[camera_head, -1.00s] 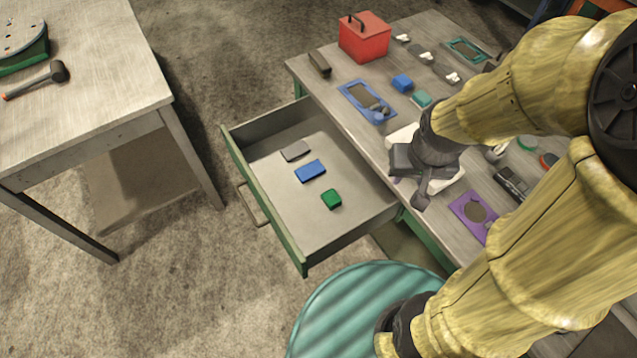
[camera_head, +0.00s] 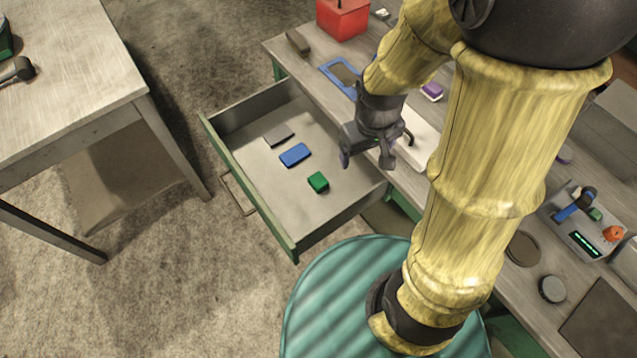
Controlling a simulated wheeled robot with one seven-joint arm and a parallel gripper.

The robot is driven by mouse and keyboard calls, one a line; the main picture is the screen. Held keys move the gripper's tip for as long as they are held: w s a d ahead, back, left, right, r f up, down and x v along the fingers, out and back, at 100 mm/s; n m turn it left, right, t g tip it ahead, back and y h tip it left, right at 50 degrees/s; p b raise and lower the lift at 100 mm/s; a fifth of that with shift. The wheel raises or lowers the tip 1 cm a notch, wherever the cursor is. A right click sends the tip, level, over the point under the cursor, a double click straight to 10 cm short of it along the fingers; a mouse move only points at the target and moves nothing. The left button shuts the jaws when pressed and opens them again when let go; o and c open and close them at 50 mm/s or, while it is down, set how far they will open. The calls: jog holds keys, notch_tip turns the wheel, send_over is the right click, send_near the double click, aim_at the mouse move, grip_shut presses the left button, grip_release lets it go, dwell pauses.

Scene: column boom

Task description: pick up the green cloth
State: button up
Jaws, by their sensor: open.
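The green cloth (camera_head: 318,182) is a small folded block lying on the floor of the open drawer (camera_head: 285,215), toward its front right part. My gripper (camera_head: 366,165) is open and empty. It hangs to the right of the cloth and above it, over the drawer's edge near the workbench, with its fingers pointing down. The two do not touch. Nothing hides the cloth.
A blue folded piece (camera_head: 295,155) and a grey one (camera_head: 279,135) lie in the drawer beyond the cloth. The workbench (camera_head: 296,62) holds a red box (camera_head: 343,18) and several small items. Another table (camera_head: 70,80) stands at left, with bare floor between.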

jog(key=w+a+f+n+t+h+b, duration=0.1)
jog(key=a+f+n+t+h+b, duration=0.1)
jog(key=a+f+n, duration=0.7)
jog(key=w+a+f+n+t+h+b, duration=0.1)
jog(key=a+f+n+h+b, duration=0.3)
jog(key=a+f+n, duration=0.4)
jog(key=w+a+n+h, duration=0.1)
jog(key=a+n, duration=0.2)
jog(key=shift+a+f+n+t+b, duration=0.3)
jog(key=shift+a+f+t+b, duration=0.05)
jog(key=shift+f+t+b, duration=0.05)
send_near(317, 181)
jog(key=x, duration=0.5)
jog(key=shift+a+f, duration=0.15)
jog(key=shift+a, duration=0.05)
jog(key=shift+x, duration=2.6)
jog(key=shift+d, duration=0.2)
